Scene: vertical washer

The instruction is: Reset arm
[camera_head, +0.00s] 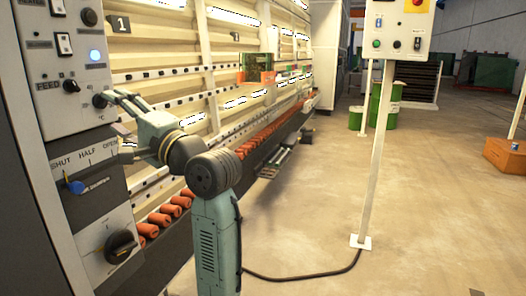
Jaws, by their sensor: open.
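My gripper (110,98) is at the left, at the end of my grey-green arm, close in front of the washer's grey control panel (57,138). Its fingers are small in view and appear to be around or just beside a dark knob (100,101) marked °C; I cannot tell if they touch it. The gripper is open and nothing is seen held in it. My arm reaches up from the bottom middle and bends left to the panel.
The panel also has a FEED knob (72,86), a lit blue button (95,55), a blue SHUT/HALF/OPEN lever (75,187) and a black rotary switch (121,246). Orange rollers (170,211) line the washer's base. A control box (398,30) stands on a white post (376,160).

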